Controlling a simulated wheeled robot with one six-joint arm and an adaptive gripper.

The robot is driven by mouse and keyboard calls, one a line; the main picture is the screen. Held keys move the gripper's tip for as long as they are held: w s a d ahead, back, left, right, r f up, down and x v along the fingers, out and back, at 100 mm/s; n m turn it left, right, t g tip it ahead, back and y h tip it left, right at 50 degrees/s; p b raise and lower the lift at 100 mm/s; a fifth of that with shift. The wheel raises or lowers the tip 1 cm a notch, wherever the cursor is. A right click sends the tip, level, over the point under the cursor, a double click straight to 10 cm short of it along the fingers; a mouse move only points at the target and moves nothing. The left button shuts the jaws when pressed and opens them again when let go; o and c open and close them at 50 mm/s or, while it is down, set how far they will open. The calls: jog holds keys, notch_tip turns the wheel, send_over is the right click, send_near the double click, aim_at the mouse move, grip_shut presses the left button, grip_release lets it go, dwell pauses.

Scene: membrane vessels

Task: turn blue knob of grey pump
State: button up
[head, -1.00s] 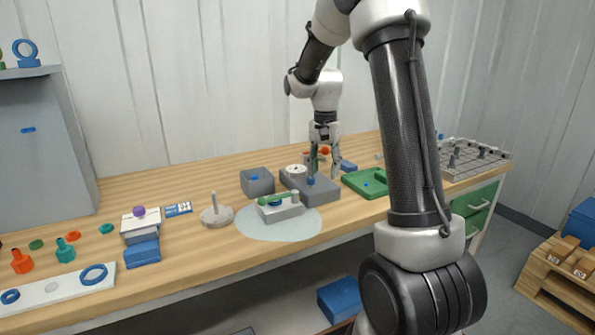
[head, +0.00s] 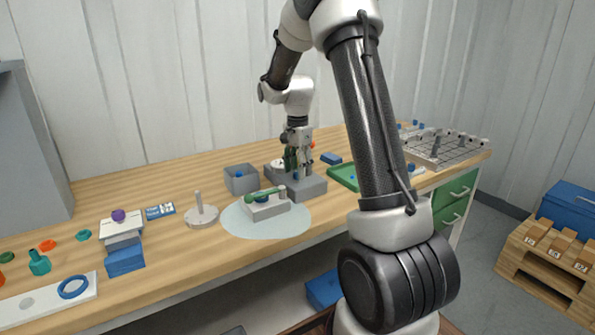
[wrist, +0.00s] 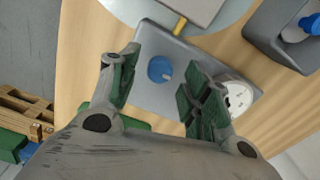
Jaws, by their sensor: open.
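The grey pump (head: 313,188) is a low block on the workbench, with a white round gauge (wrist: 233,97) at one end. Its blue knob (wrist: 160,69) is a small round cap with a pale mark, on the top face; it also shows small in the head view (head: 296,176). My gripper (wrist: 160,82) is open and empty, pointing down over the pump. Its green-padded fingers stand on either side of the knob in the wrist view, with clear gaps. The exact height above the knob is hard to tell.
A grey device with a green lever (head: 265,206) stands on a pale round mat (head: 235,222) beside the pump. A grey open box (head: 241,180) is left of it, and a green tray (head: 342,177) right. A rack grid (head: 450,150) stands farther right.

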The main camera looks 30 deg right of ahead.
jog(key=shift+f, duration=0.65)
jog(key=shift+c, duration=0.2)
jog(key=c, duration=1)
